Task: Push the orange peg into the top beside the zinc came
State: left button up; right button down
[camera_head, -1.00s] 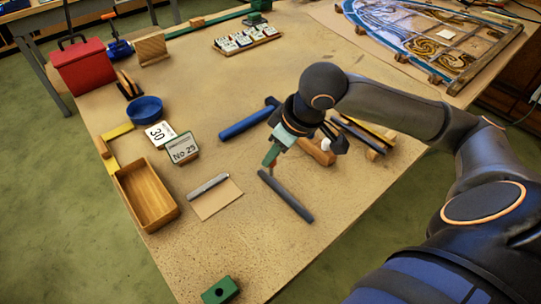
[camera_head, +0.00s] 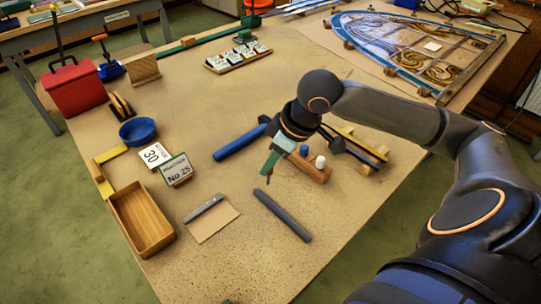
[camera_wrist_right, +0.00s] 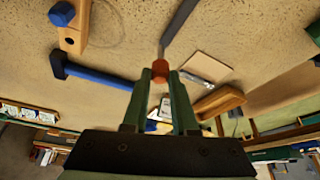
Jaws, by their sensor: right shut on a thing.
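My right gripper (camera_head: 268,164) is shut on the orange peg (camera_wrist_right: 160,71), which shows between its fingertips in the right wrist view. In the head view the peg is mostly hidden by the fingers. A long dark grey bar (camera_head: 282,215), probably the zinc came, lies on the bench top (camera_head: 335,225) just below the fingertips. The bar also shows beyond the peg in the right wrist view (camera_wrist_right: 178,22). The peg's gap above the top cannot be told. My left gripper is not in view.
A wooden block (camera_head: 311,171) with a blue and a white peg stands right of the gripper. A blue-handled hammer (camera_head: 240,140) lies behind it. A sanded-looking card (camera_head: 212,220) and wooden box (camera_head: 140,220) are at left. The leaded panel (camera_head: 420,45) lies far right.

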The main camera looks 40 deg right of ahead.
aim_at(270, 174)
jog(key=shift+f+b, duration=0.75)
jog(key=shift+f, duration=1.45)
jog(key=shift+p, duration=0.6)
jog(key=shift+f, duration=0.8)
jog(key=c, duration=0.6)
grip_release()
jog(key=shift+r, duration=0.15)
